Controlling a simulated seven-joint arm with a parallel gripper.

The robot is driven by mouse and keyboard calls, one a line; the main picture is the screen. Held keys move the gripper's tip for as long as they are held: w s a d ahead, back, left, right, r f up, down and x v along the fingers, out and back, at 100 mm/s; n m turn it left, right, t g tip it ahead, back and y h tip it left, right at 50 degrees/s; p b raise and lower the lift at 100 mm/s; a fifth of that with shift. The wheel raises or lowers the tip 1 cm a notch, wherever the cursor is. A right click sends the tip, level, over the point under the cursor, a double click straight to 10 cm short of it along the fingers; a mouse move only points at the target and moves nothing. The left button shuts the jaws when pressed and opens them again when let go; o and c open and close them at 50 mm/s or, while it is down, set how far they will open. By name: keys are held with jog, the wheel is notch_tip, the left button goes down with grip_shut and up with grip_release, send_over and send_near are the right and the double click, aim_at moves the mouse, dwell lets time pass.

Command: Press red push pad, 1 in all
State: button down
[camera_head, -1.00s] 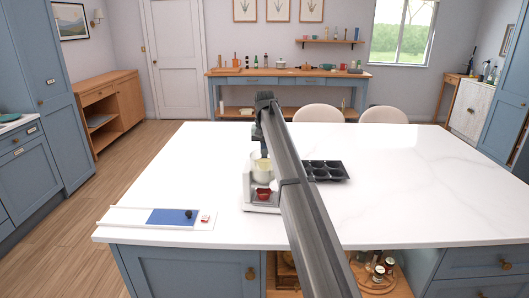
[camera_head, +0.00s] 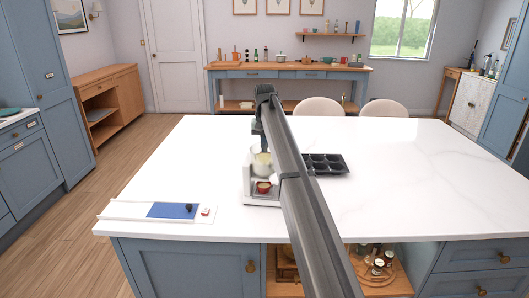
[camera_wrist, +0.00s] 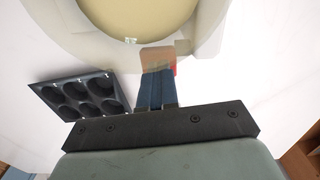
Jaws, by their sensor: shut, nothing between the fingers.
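A white dispenser (camera_head: 248,186) stands on the white worktop, with a pale tub holding yellowish stuff (camera_head: 262,160) at its top. A small red bowl (camera_head: 263,188) with pale content sits at its foot. My gripper (camera_wrist: 157,56) is shut and empty, its fingertips at the tub's edge in the wrist view. A bit of red (camera_wrist: 174,69) shows just beside and behind the fingertips; it may be the push pad, mostly hidden, and I cannot tell whether they touch. The tub's rim (camera_wrist: 60,30) fills the top of the wrist view.
A black muffin tin (camera_head: 325,164) lies right of the dispenser and shows in the wrist view (camera_wrist: 80,95). A white board with a blue panel (camera_head: 172,210) and a small red-and-white piece (camera_head: 206,211) lies at the left front. The right worktop is clear.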

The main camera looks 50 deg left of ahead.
notch_tip(320, 180, up, 12)
jog(key=shift+f, duration=0.15)
dwell(1.0)
